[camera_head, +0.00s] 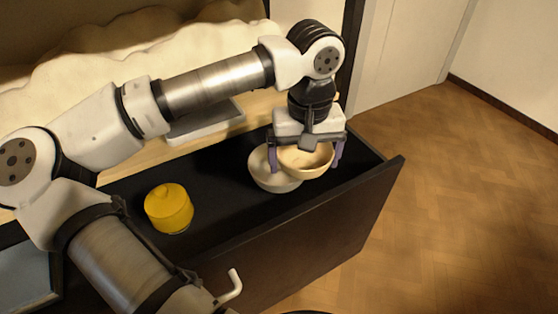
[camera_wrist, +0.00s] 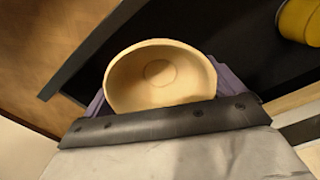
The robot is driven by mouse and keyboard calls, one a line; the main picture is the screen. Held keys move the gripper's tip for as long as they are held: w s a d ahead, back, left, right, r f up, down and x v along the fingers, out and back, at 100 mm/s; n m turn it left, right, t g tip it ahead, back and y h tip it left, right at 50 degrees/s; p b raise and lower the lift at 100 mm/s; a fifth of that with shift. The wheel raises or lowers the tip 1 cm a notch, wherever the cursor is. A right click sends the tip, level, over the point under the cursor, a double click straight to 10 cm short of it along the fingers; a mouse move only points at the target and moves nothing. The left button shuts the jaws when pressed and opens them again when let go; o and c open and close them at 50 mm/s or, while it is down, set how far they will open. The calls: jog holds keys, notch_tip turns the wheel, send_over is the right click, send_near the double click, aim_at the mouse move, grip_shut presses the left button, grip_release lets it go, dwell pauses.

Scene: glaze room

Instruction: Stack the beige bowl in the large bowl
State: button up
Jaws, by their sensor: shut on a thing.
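The beige bowl (camera_head: 307,160) is held in my gripper (camera_head: 306,160), with a purple finger on either side of it. It is above and to the right of the large pale bowl (camera_head: 264,172), partly overlapping it in the head view. I cannot tell whether the two bowls touch. The large bowl stands on the black surface of an open drawer. In the wrist view the beige bowl (camera_wrist: 160,76) fills the space between the fingers, its inside showing and empty. The large bowl is not visible in the wrist view.
A yellow lidded pot (camera_head: 168,208) stands in the drawer (camera_head: 225,215) to the left of the bowls. A grey tray (camera_head: 205,122) lies behind on the light counter. The drawer's raised front edge runs along the right. Open wooden floor (camera_head: 465,190) lies beyond.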

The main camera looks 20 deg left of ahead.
aim_at(289, 151)
jog(key=w+a+f, duration=0.1)
jog(key=w+a, duration=0.1)
jog(key=w+a+f+b, duration=0.1)
jog(key=f, duration=0.1)
jog(key=shift+w+a, duration=0.35)
jog(key=shift+w, duration=0.05)
jog(key=shift+w+a+f+b, duration=1)
jog(key=shift+w+a+f, duration=0.3)
jog(key=shift+w+a, duration=0.15)
jog(key=shift+f+b, duration=0.35)
jog(key=shift+f, duration=0.3)
jog(key=o, duration=0.7)
notch_tip(289, 151, up, 13)
jog(key=p, duration=0.5)
jog(key=shift+r, duration=0.15)
